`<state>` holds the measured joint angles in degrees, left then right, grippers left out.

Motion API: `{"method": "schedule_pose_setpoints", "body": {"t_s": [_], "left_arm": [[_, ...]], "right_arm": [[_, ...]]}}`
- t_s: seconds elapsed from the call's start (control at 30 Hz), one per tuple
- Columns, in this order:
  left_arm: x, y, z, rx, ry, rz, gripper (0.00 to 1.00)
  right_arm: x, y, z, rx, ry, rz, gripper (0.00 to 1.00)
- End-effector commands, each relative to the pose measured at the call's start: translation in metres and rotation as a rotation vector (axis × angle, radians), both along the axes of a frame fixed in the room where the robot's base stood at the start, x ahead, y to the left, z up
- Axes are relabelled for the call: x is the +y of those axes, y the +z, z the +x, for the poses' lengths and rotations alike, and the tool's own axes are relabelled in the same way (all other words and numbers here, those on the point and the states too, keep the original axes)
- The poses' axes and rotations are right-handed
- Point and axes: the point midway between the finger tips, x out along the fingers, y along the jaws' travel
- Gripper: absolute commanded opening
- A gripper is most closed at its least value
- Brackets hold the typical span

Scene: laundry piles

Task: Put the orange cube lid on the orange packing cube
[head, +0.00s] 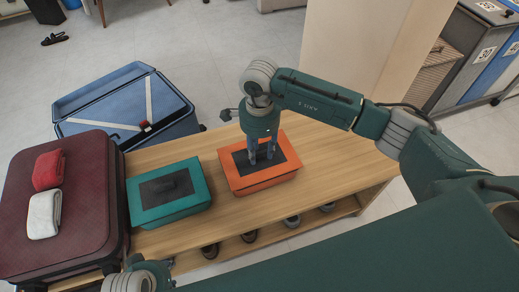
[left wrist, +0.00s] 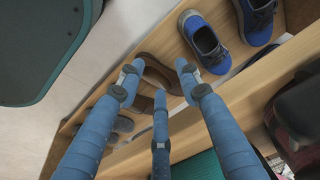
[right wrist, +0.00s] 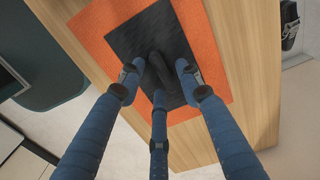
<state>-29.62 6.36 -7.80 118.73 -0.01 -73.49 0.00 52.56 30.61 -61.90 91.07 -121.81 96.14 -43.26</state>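The orange cube lid (head: 285,176), with a black centre panel and a black raised handle, lies on top of the orange packing cube (head: 268,186) on the wooden bench. It looks flat and roughly lined up with the cube; the seam is too small to judge. My right gripper (head: 262,157) points down over the lid. In the right wrist view its fingers stand apart around the handle (right wrist: 157,70), with no clear grip on it. My left gripper (left wrist: 155,80) is open and empty, low at the bench's front, above a shelf with shoes; only part of it shows in the head view.
A teal packing cube (head: 168,207) with a black-panelled lid stands left of the orange one. A maroon suitcase (head: 85,225) carries a red and a white rolled cloth. An open blue suitcase (head: 110,112) lies behind. The bench (head: 325,165) is clear right of the orange cube.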

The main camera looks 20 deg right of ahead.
Motion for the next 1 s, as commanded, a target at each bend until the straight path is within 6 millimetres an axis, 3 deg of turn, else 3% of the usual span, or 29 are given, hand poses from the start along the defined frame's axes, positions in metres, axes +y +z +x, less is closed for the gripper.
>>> {"method": "schedule_pose_setpoints", "body": {"t_s": [0.2,0.43,0.7,1.0], "left_arm": [[0.0,0.0,0.001,-0.006,-0.001,-0.001,0.35],[0.001,-0.043,-0.008,0.029,-0.006,0.004,0.35],[0.0,-0.067,-0.015,0.039,-0.008,0.003,0.35],[0.001,-0.081,-0.019,0.045,-0.009,0.003,0.35]], "right_arm": [[0.0,0.003,0.0,0.0,0.0,0.0,0.35],[0.0,0.019,0.0,-0.002,0.001,0.001,0.35],[0.0,0.086,0.002,-0.006,0.001,0.001,0.35],[0.0,0.128,0.0,-0.001,0.001,0.001,0.35]]}}
